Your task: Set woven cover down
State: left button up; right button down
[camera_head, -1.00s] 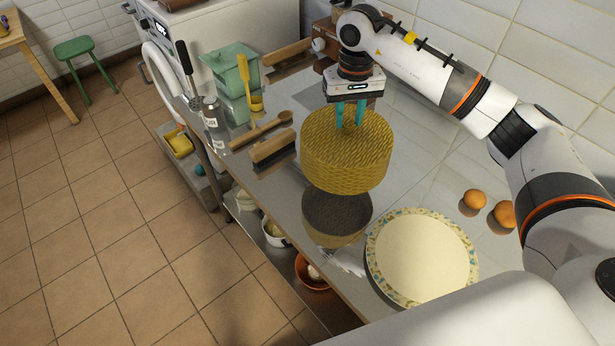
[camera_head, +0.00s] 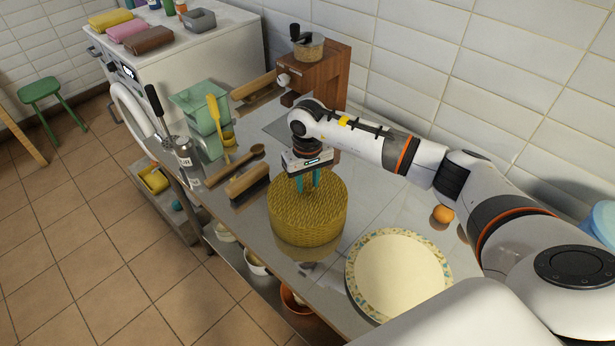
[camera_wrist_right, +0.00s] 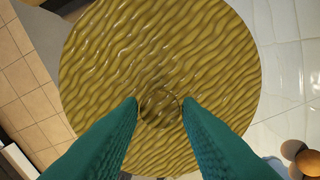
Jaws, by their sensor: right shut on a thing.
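The woven cover (camera_head: 300,222) is a round, yellow, basket-like drum on the steel worktop (camera_head: 385,210), left of the plate. It looks upright, with its lower edge at or very near the worktop; I cannot tell whether it fully rests there. My right gripper (camera_head: 308,183) comes down on the middle of its top with teal fingers. In the right wrist view the woven top (camera_wrist_right: 110,60) fills the middle, and the fingers (camera_wrist_right: 160,103) are shut on a small round knob at its centre. The cover's underside is hidden. My left gripper is out of view.
A cream plate with a patterned rim (camera_head: 436,253) lies close on the right. An egg (camera_head: 443,214) lies behind it. A wooden grinder (camera_head: 322,70) is at the back. The worktop's front edge is near.

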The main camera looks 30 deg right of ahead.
jog(key=shift+f, duration=0.2)
jog(key=c, duration=1)
grip_release()
jog(key=shift+r, duration=0.1)
jog(key=shift+c, duration=0.2)
jog(key=shift+r, duration=0.4)
notch_tip(320, 180, up, 12)
jog(key=b, duration=0.4)
jog(key=shift+f, duration=0.25)
